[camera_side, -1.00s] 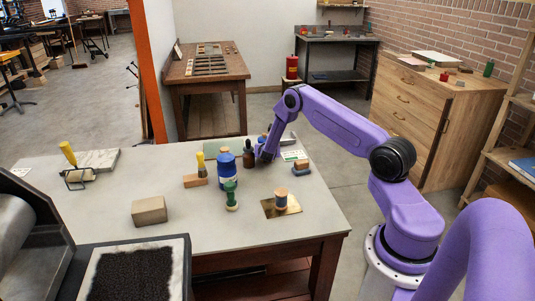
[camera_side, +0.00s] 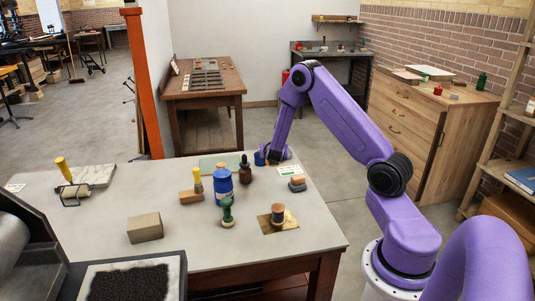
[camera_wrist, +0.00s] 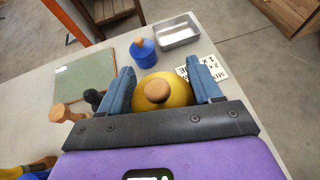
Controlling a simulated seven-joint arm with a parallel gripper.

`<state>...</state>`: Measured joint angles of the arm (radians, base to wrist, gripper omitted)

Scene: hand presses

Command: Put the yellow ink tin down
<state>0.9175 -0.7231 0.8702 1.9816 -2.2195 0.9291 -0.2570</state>
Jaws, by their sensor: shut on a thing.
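The yellow ink tin (camera_wrist: 178,96) has a rounded yellow top and a wooden knob. In the wrist view it sits between the two blue-grey fingers of my gripper (camera_wrist: 163,92), which is shut on it. In the side view my gripper (camera_side: 276,160) is low over the far right part of the table; the yellow tin cannot be made out there. Whether its base touches the table cannot be told. A blue tin (camera_wrist: 143,53) with a wooden knob stands just beyond it.
Beyond the tin are a metal tray (camera_wrist: 178,37) and a printed card (camera_wrist: 206,70). A green mat (camera_wrist: 84,82) lies to the left.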

